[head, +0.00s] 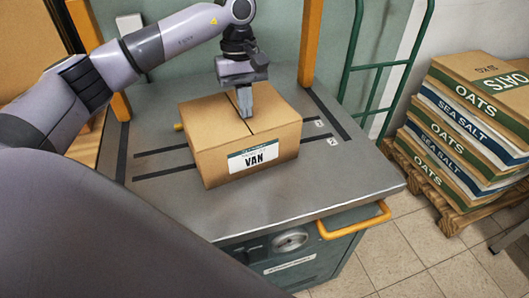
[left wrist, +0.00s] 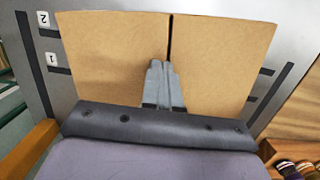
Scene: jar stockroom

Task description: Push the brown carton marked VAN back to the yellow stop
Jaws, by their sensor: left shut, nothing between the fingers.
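The brown carton marked VAN (head: 247,137) stands upright on the grey table top (head: 340,185), its label facing the front. In the left wrist view its plain top with a dark seam (left wrist: 215,55) fills the middle. My left gripper (head: 245,114) points down over the carton's top, near the seam, shut and empty. Its closed fingers also show in the left wrist view (left wrist: 163,82). I cannot tell whether the fingertips touch the carton. A small yellow piece (head: 178,127) shows at the carton's left side and may be part of the yellow stop; the rest is hidden. My right gripper is not in view.
Dark lines numbered 1 and 2 (head: 333,141) cross the table beside the carton. Orange posts (head: 310,45) rise at the back. A yellow handle (head: 355,222) sticks out in front. A green hand truck (head: 378,68) and stacked sacks (head: 465,115) stand right. The table's front right is clear.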

